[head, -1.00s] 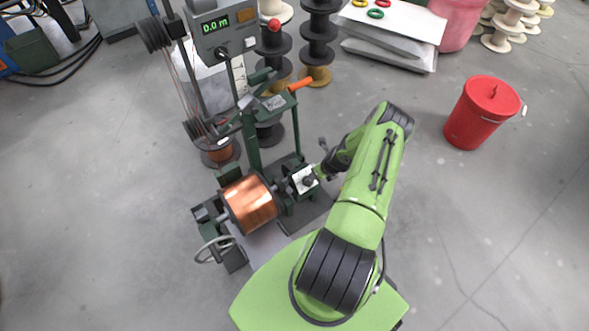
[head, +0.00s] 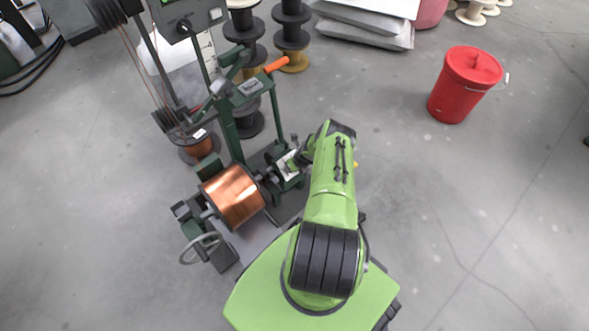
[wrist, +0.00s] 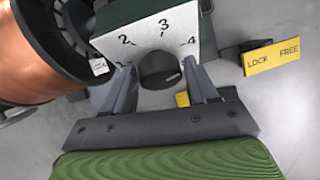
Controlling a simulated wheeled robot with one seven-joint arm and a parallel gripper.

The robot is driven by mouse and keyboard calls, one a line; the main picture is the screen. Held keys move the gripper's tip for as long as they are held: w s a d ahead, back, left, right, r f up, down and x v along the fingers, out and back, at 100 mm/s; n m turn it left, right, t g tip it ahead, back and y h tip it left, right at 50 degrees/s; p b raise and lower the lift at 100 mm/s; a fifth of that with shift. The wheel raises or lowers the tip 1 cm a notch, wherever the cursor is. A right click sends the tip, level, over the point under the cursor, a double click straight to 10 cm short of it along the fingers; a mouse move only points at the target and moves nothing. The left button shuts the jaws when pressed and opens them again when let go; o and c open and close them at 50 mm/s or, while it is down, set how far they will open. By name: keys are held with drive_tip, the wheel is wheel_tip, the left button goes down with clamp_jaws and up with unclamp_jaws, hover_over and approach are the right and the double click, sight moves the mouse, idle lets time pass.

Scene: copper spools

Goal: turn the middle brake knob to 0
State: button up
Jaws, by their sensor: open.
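The brake knob (wrist: 160,70) is a round black dial on a white face (wrist: 132,45) of a dark green box, in the wrist view. The face shows the numbers 2, 3 and 4; a further mark at the right is partly hidden by a finger. A pale mark shows on the knob's lower right. My gripper (wrist: 160,80) is open, its two grey fingers on either side of the knob, with gaps visible. In the head view the box face (head: 288,163) is small and my arm covers most of the gripper and knob. I cannot tell whether the fingertips reach past the knob's front.
A copper spool (head: 233,197) sits left of the brake box, and shows large in the wrist view (wrist: 35,50). A yellow LOCK/FREE plate (wrist: 272,57) lies to the right. A red bucket (head: 464,85) stands on clear floor farther right.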

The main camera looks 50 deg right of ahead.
drive_tip(key=c, duration=0.8)
drive_tip(key=shift+o, duration=0.2)
drive_tip(key=shift+n, duration=0.3)
drive_tip(key=n+h+p, duration=0.1)
drive_tip(key=n+h, duration=0.1)
drive_tip(key=n, duration=0.1)
drive_tip(key=shift+a, duration=0.15)
drive_tip(key=n+t+h, duration=0.1)
drive_tip(key=n+h, duration=0.1)
drive_tip(key=n, duration=0.2)
drive_tip(key=shift+a+f+n, duration=0.1)
drive_tip(key=shift+n, duration=0.2)
drive_tip(key=n+t+h, duration=0.1)
drive_tip(key=n, duration=0.1)
drive_tip(key=n+t+h+b, duration=0.1)
drive_tip(key=n, duration=0.1)
drive_tip(key=shift+s+f+n, duration=0.1)
drive_tip(key=shift+s+n, duration=0.05)
drive_tip(key=shift+n, duration=0.25)
drive_tip(key=n+t, duration=0.1)
drive_tip(key=n, duration=0.1)
drive_tip(key=n+t, duration=0.1)
drive_tip(key=n, duration=0.1)
drive_tip(key=shift+n+h, duration=0.3)
drive_tip(key=shift+n, duration=0.1)
